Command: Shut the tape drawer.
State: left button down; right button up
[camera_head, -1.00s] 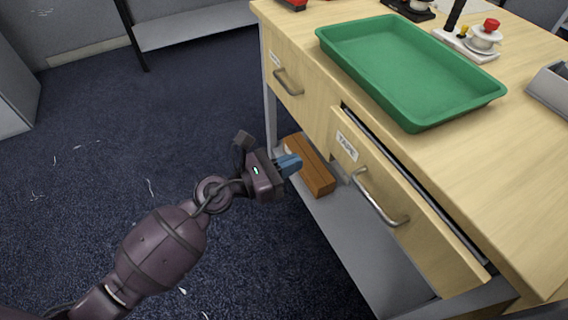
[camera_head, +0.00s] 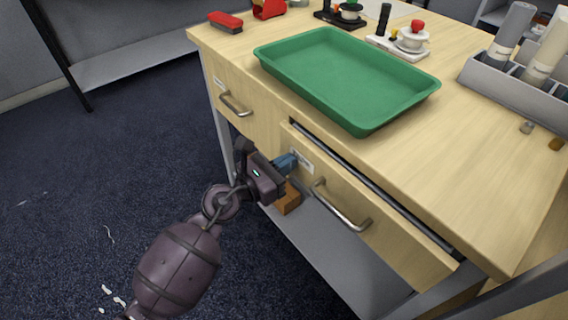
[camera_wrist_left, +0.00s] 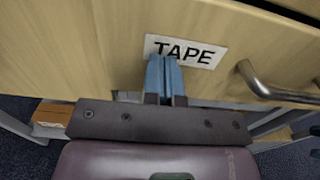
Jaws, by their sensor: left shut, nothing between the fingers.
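The tape drawer (camera_head: 375,215) is in the front of the wooden table, pulled out a little, with a dark gap along its top edge. Its metal handle (camera_head: 341,206) is to the right of its label. In the left wrist view the label (camera_wrist_left: 187,52) reads TAPE, and the handle (camera_wrist_left: 275,88) is at the right. My left gripper (camera_head: 290,161) is shut and empty, its blue fingertips (camera_wrist_left: 164,62) at the lower left part of the label. They are at or very near the drawer front; I cannot tell if they touch. My right gripper is not in view.
A green tray (camera_head: 347,82) lies on the tabletop above the drawers. A second drawer (camera_head: 229,98) is to the left and looks closed. A brown wooden block (camera_head: 288,198) is on the lower shelf (camera_head: 335,255). A grey holder with rolls (camera_head: 520,88) stands at the right.

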aim_at(301, 155)
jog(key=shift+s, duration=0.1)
pick_arm(q)
jog(key=x, duration=0.4)
jog(key=shift+w, duration=0.1)
jog(key=shift+w+d+r, duration=0.1)
jog(key=shift+d, duration=0.1)
jog(key=shift+r, duration=0.1)
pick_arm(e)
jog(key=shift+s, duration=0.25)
pick_arm(q)
jog(key=shift+a, duration=0.1)
